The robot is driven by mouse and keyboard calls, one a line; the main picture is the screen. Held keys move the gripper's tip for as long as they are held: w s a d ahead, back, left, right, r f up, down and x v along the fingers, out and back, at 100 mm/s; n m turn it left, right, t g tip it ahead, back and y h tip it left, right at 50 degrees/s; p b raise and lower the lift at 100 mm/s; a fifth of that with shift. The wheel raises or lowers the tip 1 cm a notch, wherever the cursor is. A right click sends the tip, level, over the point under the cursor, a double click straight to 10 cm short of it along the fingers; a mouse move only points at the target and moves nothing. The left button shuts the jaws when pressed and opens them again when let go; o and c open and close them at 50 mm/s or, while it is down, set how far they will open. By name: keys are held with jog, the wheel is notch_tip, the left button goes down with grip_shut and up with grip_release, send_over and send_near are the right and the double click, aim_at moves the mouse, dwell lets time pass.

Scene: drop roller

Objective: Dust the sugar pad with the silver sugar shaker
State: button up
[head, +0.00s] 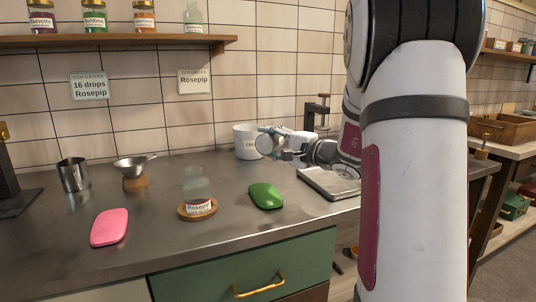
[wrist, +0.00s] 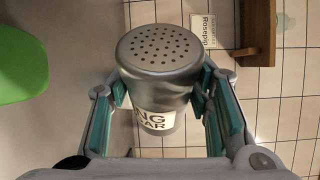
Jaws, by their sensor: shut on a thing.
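The silver sugar shaker (wrist: 160,60) fills the middle of the wrist view, with its perforated top showing and a white label ending in "NG" and "AR". My gripper (wrist: 165,100) is shut on it, with a teal-padded finger on each side. In the head view my gripper (head: 285,143) is above the counter, in front of a white mug. The shaker (head: 265,144) looks tipped over there, but its exact tilt is hard to tell. A grey square pad or tray (head: 318,184) lies on the counter at right, partly hidden by my arm. I cannot tell whether it is the sugar pad.
A green oval block (head: 265,196), a pink block (head: 109,228) and a Rosepip bottle (head: 198,187) on a wooden coaster stand on the counter (head: 140,258). A metal cup (head: 73,175) and a funnel (head: 134,167) are at left. The white mug (head: 243,142) is close to my gripper.

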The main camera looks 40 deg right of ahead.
jog(key=shift+f+n+t+b, duration=0.35)
jog(key=shift+n+b, duration=0.45)
jog(key=shift+b, duration=1.8)
jog(key=n+b, duration=0.1)
jog(key=b, duration=0.3)
jog(key=f+n+t+b, duration=0.1)
jog(key=n+b, duration=0.1)
jog(key=b, duration=0.3)
jog(key=shift+a+y+b, duration=0.1)
jog(key=shift+y+b, duration=0.2)
jog(key=n+b, duration=0.1)
jog(key=b, duration=0.2)
jog(key=shift+n, duration=0.3)
jog(key=shift+r, duration=0.85)
